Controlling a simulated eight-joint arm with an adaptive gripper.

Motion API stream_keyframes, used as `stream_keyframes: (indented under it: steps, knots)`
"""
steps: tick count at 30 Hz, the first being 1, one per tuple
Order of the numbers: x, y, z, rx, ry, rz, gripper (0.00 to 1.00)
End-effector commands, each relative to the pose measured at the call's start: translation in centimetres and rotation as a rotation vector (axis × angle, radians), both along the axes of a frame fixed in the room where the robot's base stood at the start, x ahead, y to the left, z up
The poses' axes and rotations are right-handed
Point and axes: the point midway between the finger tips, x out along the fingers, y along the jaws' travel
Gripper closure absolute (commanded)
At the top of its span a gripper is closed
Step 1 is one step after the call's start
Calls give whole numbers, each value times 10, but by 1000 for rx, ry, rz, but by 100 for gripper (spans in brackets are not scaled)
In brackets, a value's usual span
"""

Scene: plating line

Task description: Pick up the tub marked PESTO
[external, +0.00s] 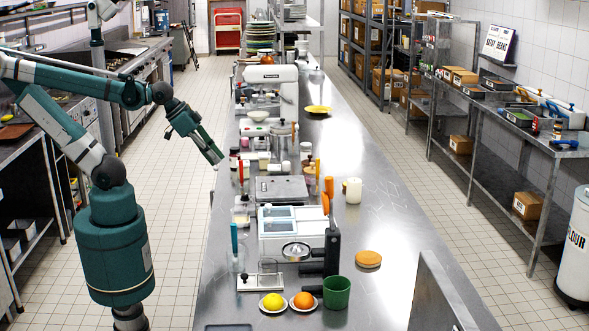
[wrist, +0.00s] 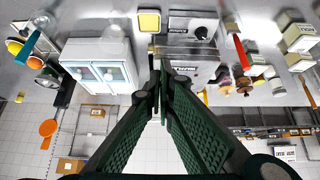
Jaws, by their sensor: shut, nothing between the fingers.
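I cannot read the word PESTO on any container, so I cannot tell which one is the PESTO tub. Several small tubs and jars, among them a white tub (external: 264,161), stand on the steel counter near the scale. In the wrist view, pale box-like containers (wrist: 298,37) are at the upper right, their labels too small to read. My gripper (external: 218,159) is in the air beside the counter's left edge, left of the jars. In the wrist view, its dark green fingers (wrist: 160,78) are shut with their tips together, with nothing between them.
A stand mixer (external: 270,75) is farther back.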

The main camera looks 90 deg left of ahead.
Motion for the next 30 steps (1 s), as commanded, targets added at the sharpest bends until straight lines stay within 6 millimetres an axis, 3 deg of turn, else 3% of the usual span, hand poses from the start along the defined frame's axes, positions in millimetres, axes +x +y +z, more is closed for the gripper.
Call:
stream_keyframes:
  steps: [2, 14, 30]
  knots:
    - [0, 0, 0, 0, 0, 0, 99]
    - [0, 0, 0, 0, 0, 0, 46]
    - [7, 4, -3, -9, 1, -1, 46]
